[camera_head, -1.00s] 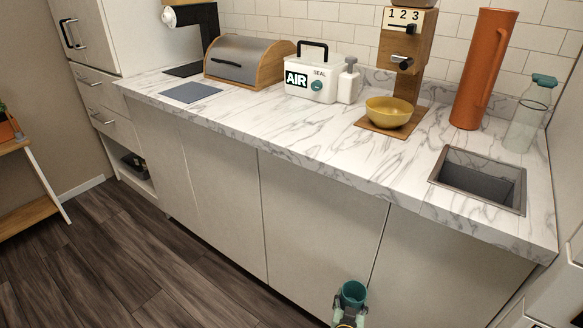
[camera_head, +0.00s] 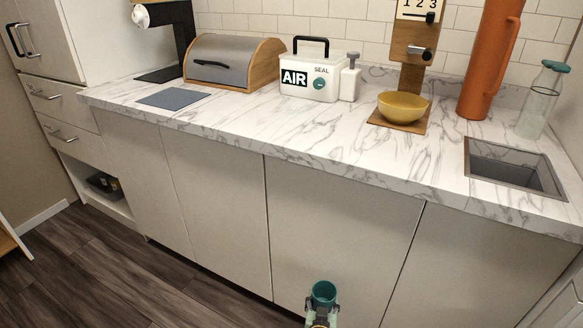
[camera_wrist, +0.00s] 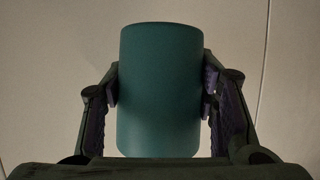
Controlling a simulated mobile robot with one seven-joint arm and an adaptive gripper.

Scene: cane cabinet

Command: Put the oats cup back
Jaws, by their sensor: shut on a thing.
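The teal oats cup (camera_head: 323,293) is in my gripper (camera_head: 322,312), low in front of the cabinet doors and below the counter top. In the wrist view the cup (camera_wrist: 160,88) is between both fingers (camera_wrist: 160,95), with a finger pad against each side. The cup looks upright, with its open rim up in the head view. Its inside is too dark to read. My gripper is shut on it.
The marble counter (camera_head: 300,135) holds a yellow bowl (camera_head: 403,107) under a wooden dispenser (camera_head: 412,50), a white AIR box (camera_head: 312,78), a bread box (camera_head: 225,62), an orange jug (camera_head: 490,60) and a glass bottle (camera_head: 541,103). A square sink opening (camera_head: 512,168) is at right. The counter's middle is clear.

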